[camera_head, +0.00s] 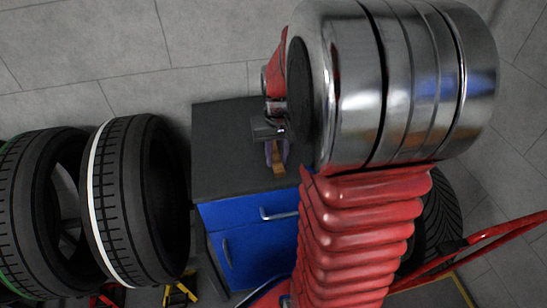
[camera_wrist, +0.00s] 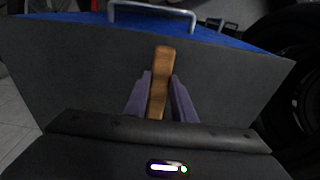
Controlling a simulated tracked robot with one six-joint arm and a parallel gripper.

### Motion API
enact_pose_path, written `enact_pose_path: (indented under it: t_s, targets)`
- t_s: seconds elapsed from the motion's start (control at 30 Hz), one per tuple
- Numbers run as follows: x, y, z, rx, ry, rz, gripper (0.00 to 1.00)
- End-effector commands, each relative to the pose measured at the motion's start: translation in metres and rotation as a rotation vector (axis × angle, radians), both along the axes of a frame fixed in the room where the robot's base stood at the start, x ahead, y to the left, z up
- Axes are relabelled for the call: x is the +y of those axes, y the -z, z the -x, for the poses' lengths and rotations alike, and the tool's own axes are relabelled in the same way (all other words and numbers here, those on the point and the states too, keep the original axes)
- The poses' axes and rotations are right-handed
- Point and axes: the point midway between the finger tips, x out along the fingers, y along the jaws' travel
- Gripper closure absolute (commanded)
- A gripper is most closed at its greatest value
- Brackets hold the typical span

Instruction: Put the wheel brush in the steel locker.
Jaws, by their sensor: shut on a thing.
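My gripper (camera_head: 276,158) is over the dark top of a blue-fronted cabinet (camera_head: 225,150) in the head view. In the wrist view its two purple fingers (camera_wrist: 160,78) are shut on a wooden piece, which I take to be the handle of the wheel brush (camera_wrist: 161,60). The wooden end also shows below the fingers in the head view (camera_head: 279,170). The bristles are not visible. I cannot tell whether the brush touches the top. The cabinet has a drawer and a door, both looking shut; I cannot tell whether it is the steel locker.
Two large tyres (camera_head: 117,200) stand left of the cabinet. Another tyre (camera_head: 440,215) is partly hidden behind my arm. Yellow stands (camera_head: 180,290) are low on the floor near the tyres. A red bar (camera_head: 500,232) runs at the right. Bare grey floor (camera_head: 200,45) lies beyond the cabinet.

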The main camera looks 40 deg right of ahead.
Motion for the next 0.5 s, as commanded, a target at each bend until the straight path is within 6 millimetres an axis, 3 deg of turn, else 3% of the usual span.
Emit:
enact_pose_path:
  t_s: [0.1,0.13,0.37,0.5]
  targets:
    - [-0.0003,0.0008,-0.0001,0.0,0.0,0.0,1.0]
    - [-0.0002,0.001,0.0001,0.0,0.001,0.0,0.76]
    - [-0.0004,0.0007,0.0001,0.0,0.001,0.0,0.6]
    - [-0.0005,0.0007,0.0002,0.0,0.001,0.0,0.58]
